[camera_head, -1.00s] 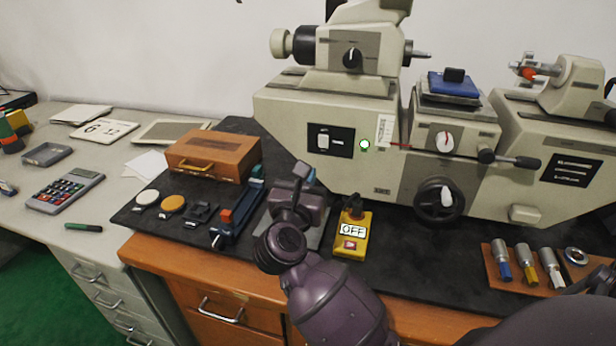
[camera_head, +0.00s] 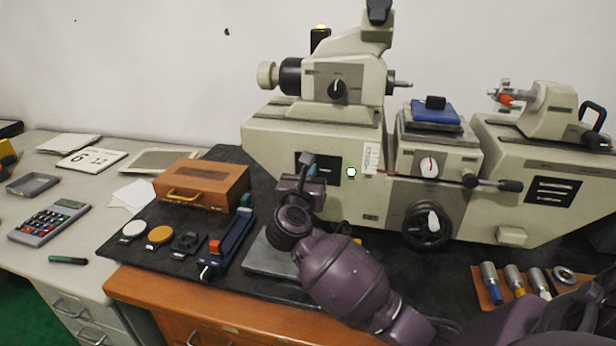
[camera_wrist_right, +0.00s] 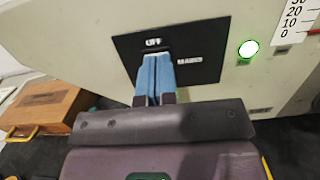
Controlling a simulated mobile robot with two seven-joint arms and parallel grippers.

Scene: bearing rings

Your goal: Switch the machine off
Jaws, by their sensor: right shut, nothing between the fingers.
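The machine (camera_head: 275,130) is a large beige measuring bench against the wall. Its black switch panel (camera_wrist_right: 205,45) fills the middle of the right wrist view, with an "OFF" label above the switch. My right gripper (camera_wrist_right: 156,62) is shut and empty, its blue fingertips right in front of the switch and hiding most of it. I cannot tell whether they touch it. In the head view my right gripper (camera_head: 311,162) overlaps the left part of the panel. The round lamp (camera_wrist_right: 248,49) beside the panel glows green; it also shows in the head view (camera_head: 351,171). My left gripper is out of view.
A wooden case (camera_head: 203,183) stands left of my right arm on the black mat. A blue clamp-like fixture (camera_head: 230,240) lies in front of it. Several micrometer-like parts sit at the right.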

